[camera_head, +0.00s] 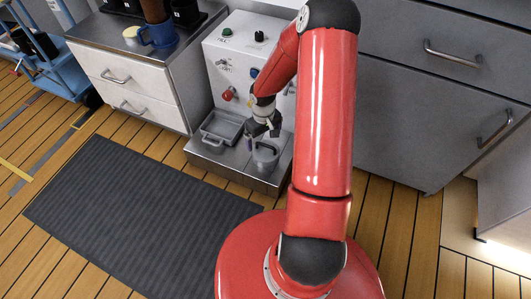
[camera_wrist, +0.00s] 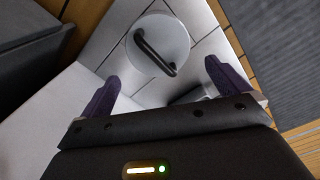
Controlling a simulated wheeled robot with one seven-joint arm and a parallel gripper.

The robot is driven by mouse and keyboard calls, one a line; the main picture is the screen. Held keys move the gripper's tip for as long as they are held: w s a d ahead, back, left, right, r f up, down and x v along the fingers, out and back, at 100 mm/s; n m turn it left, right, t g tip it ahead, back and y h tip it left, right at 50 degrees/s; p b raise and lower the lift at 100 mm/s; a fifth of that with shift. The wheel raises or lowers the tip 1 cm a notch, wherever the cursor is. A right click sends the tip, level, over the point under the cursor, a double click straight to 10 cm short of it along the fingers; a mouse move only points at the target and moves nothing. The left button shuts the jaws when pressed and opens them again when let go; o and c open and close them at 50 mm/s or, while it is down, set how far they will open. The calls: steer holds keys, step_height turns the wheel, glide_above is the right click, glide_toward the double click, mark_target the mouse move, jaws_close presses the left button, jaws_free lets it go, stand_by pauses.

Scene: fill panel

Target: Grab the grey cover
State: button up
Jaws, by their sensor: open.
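The grey cover (camera_head: 270,157) is a round lid with a black bar handle. It sits on the right part of the low ledge at the foot of the white control panel. In the wrist view the grey cover (camera_wrist: 176,30) lies beyond my fingertips, its black handle (camera_wrist: 152,52) running slantwise across its top. My gripper (camera_head: 262,137) is just above the cover, partly overlapping it in the head view. In the wrist view my gripper (camera_wrist: 161,78) has its two dark fingers wide apart with nothing between them. The fingers appear apart from the handle.
A grey rectangular tray (camera_head: 221,130) stands on the ledge left of the cover. The white panel (camera_head: 225,50) with knobs and a red button rises behind. Grey drawers (camera_head: 405,120) stand at the right. A dark ribbed mat (camera_head: 130,215) covers the floor at left.

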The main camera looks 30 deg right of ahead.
mark_target(264, 145)
step_height(264, 145, down, 8)
steer(key=shift+s+d+b, duration=0.1)
steer(key=shift+s+b, duration=0.05)
steer(key=shift+b, duration=0.95)
steer(key=c, duration=0.8)
